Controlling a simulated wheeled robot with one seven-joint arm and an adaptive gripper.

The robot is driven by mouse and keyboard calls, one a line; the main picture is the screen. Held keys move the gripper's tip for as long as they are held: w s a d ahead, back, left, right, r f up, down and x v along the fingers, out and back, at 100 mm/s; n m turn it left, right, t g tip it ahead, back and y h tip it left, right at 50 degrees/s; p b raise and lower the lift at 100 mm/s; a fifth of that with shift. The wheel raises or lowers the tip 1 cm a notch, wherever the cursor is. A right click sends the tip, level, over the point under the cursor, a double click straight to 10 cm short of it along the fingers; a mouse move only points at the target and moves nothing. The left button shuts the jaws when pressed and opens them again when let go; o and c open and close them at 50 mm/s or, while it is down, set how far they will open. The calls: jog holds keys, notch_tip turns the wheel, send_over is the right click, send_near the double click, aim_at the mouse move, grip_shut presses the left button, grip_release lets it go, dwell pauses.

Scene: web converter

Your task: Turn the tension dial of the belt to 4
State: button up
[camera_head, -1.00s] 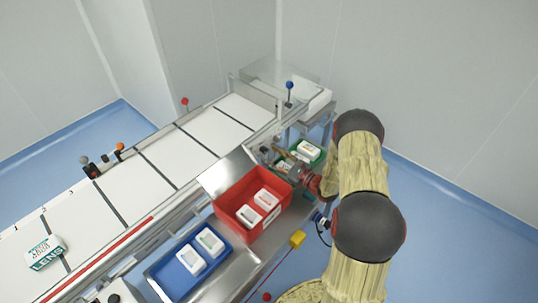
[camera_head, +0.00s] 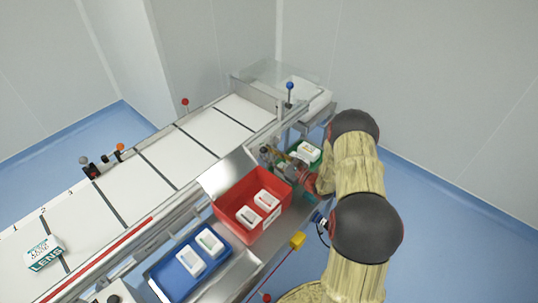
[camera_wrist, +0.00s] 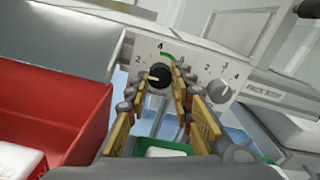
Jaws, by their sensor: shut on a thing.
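A pale control panel (camera_wrist: 200,68) on the side of the belt machine fills the middle of the wrist view. It carries a black dial (camera_wrist: 158,75) with a numbered scale; a 2 shows at its upper left, a 4 above it, and a green arc at the top right. The dial's white mark points left, near the 2 side. My gripper (camera_wrist: 161,82) is shut on the black dial, one finger on each side. A second, grey dial (camera_wrist: 220,92) with its own numbers sits to the right. The belt (camera_head: 165,165) runs diagonally in the head view.
A red bin (camera_head: 222,211) with white packs stands left of my gripper, its wall close by in the wrist view (camera_wrist: 45,115). A blue tray (camera_head: 163,277) lies nearer. A green tray (camera_head: 318,161) with a white pack sits beside my gripper.

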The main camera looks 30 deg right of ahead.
grip_shut()
jog(key=m+p, duration=0.2)
jog(key=m, duration=0.2)
jog(key=shift+r, duration=0.1)
jog(key=m+p, duration=0.1)
jog(key=m, duration=0.2)
jog(key=shift+m+p, duration=0.3)
jog(key=shift+p, duration=0.1)
jog(key=m+p, duration=0.1)
jog(key=m, duration=0.2)
jog(key=shift+m, duration=0.3)
jog(key=shift+m+p, duration=0.95)
jog(key=shift+m, duration=1.05)
jog(key=o, duration=0.7)
grip_release()
